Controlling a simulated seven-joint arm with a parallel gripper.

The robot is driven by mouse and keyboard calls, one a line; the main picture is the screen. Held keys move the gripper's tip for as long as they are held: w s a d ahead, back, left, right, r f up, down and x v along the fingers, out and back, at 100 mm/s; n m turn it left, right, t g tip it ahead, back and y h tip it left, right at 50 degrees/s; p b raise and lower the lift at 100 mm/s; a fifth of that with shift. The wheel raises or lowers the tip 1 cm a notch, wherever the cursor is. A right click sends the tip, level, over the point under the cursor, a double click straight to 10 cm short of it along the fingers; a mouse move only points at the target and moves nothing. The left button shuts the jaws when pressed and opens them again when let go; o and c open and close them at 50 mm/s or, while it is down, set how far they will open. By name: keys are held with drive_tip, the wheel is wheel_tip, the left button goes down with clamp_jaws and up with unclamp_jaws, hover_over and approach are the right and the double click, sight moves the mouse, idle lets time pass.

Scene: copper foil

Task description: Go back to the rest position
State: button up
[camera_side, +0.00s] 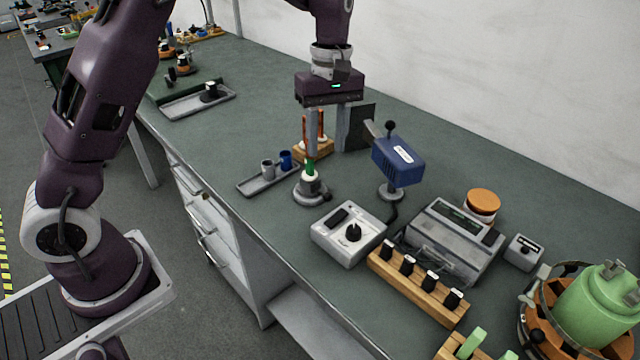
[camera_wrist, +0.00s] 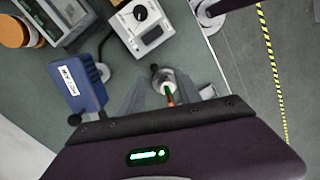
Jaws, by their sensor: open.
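My gripper (camera_side: 327,130) hangs over the green bench, pointing down, with its two fingers apart. In the side view it is above and just behind a small grey stand (camera_side: 311,190) that holds a thin upright piece with a green lower part. The stand also shows in the wrist view (camera_wrist: 178,84), beyond my fingertips (camera_wrist: 150,97). No object shows held between the fingers. Whether a finger touches the upright piece cannot be told.
A blue device (camera_side: 398,162) on a stand is close at the right. A wooden block (camera_side: 318,152) with copper-coloured rods is behind the fingers. A tray (camera_side: 262,184) with two cups lies left. A control box (camera_side: 349,234) and a grey instrument (camera_side: 455,243) are in front.

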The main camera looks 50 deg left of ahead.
drive_tip(key=s+d+r+m+t, duration=0.1)
drive_tip(key=s+r+m+t, duration=0.2)
drive_tip(key=s+r+m, duration=0.75)
drive_tip(key=s+m+t, duration=0.3)
drive_tip(key=s, duration=1.3)
drive_tip(key=shift+s+t+y, duration=0.3)
drive_tip(key=shift+s, duration=0.1)
drive_tip(key=shift+d, duration=0.1)
